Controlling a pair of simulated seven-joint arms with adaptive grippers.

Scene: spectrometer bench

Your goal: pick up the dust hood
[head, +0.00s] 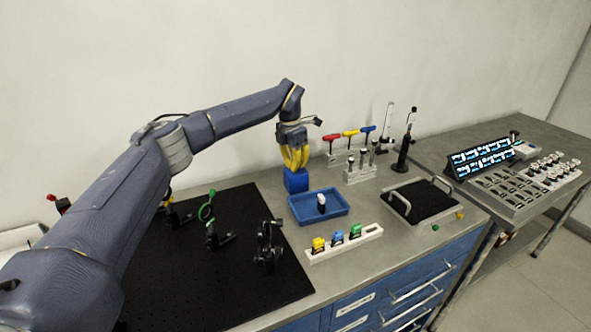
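My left gripper (295,166) points straight down with its yellow fingers, in the middle of the head view. Its fingertips are at the top of a small blue box-shaped piece (296,181), which is probably the dust hood. The box appears upright, just behind the blue tray. I cannot tell whether the fingers grip its sides or only reach its top, nor whether its base touches the bench. My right gripper is out of view.
A blue tray (338,211) holding a small white item stands just in front. A white rack (326,249) with coloured blocks, a black-floored tray with handles (398,205), and a stand of coloured-handled drivers (360,174) are nearby. Optic mounts stand on the black breadboard (180,285).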

